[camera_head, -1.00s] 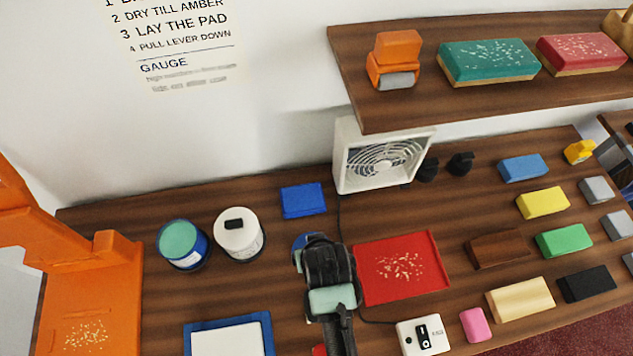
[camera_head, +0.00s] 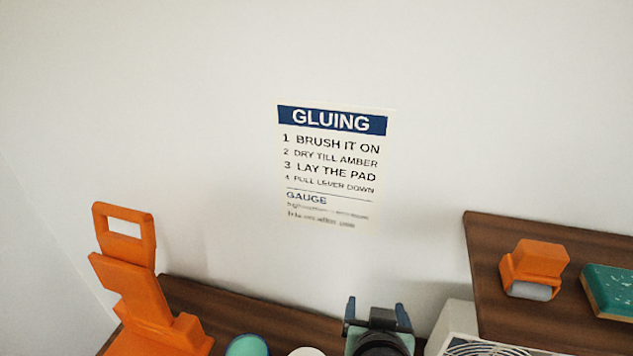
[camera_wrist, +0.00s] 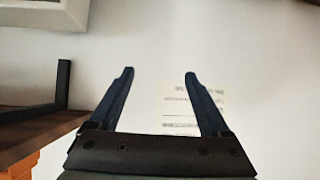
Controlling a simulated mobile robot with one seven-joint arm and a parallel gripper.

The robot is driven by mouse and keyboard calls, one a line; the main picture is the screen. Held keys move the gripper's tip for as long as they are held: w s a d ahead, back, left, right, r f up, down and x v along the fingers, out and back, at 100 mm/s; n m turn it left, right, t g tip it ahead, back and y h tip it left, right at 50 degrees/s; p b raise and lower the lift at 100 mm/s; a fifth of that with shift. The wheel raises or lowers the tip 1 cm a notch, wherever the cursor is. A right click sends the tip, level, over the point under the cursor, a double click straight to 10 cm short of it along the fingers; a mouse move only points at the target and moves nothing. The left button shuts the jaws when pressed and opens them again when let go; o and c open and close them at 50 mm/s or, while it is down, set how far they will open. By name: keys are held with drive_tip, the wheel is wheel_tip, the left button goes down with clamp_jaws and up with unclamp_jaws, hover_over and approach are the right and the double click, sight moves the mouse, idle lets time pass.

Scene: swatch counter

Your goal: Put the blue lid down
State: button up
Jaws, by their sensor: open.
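My gripper (camera_head: 377,308) is at the bottom of the head view, in front of the white wall, with its two fingers apart and pointing up in the picture. In the wrist view my gripper (camera_wrist: 159,75) is also open, with nothing between its fingers. The blue lid shows in neither view now; most of the counter is below the head view. The teal top of a jar (camera_head: 247,346) and a white jar top (camera_head: 306,352) just show at the bottom edge.
A gluing sign (camera_head: 330,165) is on the wall, and it shows blurred in the wrist view (camera_wrist: 195,105). An orange lever press (camera_head: 145,290) stands at the left. A shelf (camera_head: 485,250) at the right holds an orange roller (camera_head: 535,265) and a teal block (camera_head: 610,290). A white fan (camera_head: 470,345) is below.

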drive_tip(key=w+a+r+t, duration=0.2)
drive_tip(key=r+t, duration=0.1)
drive_tip(key=r, duration=0.6)
drive_tip(key=w+a+r+t, duration=0.1)
drive_tip(key=w+r+t, duration=0.1)
drive_tip(key=r, duration=0.7)
drive_tip(key=s+a+r+t, duration=0.2)
drive_tip(key=s+r+t, duration=0.1)
drive_tip(key=r, duration=0.7)
drive_tip(key=s+a+r+n+t+y, duration=0.1)
drive_tip(key=s+r+t, duration=0.3)
drive_tip(key=r, duration=0.7)
drive_tip(key=s+a+r+n+t+y, duration=0.1)
drive_tip(key=s+a+r+t, duration=0.2)
drive_tip(key=s+r, duration=0.3)
wheel_tip(320, 180, up, 5)
drive_tip(key=shift+a+f+t, duration=0.1)
drive_tip(key=shift+a+t, duration=0.3)
drive_tip(key=shift+t, duration=0.3)
